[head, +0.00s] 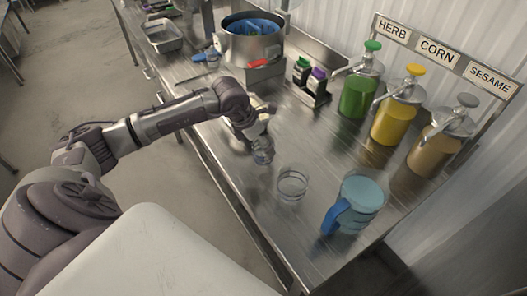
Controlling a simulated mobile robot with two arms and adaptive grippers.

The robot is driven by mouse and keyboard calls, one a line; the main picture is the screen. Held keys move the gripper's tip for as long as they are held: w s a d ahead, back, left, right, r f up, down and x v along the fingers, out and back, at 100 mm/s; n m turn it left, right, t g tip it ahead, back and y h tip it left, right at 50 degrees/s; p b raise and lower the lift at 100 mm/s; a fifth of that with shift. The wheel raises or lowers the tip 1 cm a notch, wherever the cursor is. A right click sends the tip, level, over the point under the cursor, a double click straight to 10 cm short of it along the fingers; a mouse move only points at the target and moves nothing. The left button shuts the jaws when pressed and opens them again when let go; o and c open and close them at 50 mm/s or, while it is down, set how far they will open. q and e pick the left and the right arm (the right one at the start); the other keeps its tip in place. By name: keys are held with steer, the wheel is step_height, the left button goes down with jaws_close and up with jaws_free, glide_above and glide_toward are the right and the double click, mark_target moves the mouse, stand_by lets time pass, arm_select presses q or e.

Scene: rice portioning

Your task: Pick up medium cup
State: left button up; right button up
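A clear, ribbed cup (292,184) stands upright on the metal counter, left of a light-blue jug (361,194) with a blue handle. No label shows its size; it may be the medium cup. My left arm reaches in from the left over the counter. My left gripper (262,152) points down just behind and to the left of the clear cup, apart from it in the picture. Its fingertips are small and blurred, so I cannot tell whether they are open or hold something. My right gripper is not in view.
Green (356,96), yellow (397,118) and tan (440,143) pump dispensers stand along the back under HERB, CORN and SESAME signs. A small holder (313,93) and a large metal pot (252,45) stand farther back. The counter's front edge runs below my arm.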

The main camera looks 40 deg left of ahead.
arm_select(q)
steer(key=x, duration=0.1)
steer(key=p+x, duration=0.1)
steer(key=x, duration=0.1)
steer(key=s+p+x, duration=0.1)
steer(key=shift+w+d+f, duration=0.15)
steer(key=shift+d+f, duration=0.15)
steer(key=shift+w+f, duration=0.15)
steer(key=shift+f, duration=0.2)
steer(key=c, duration=0.9)
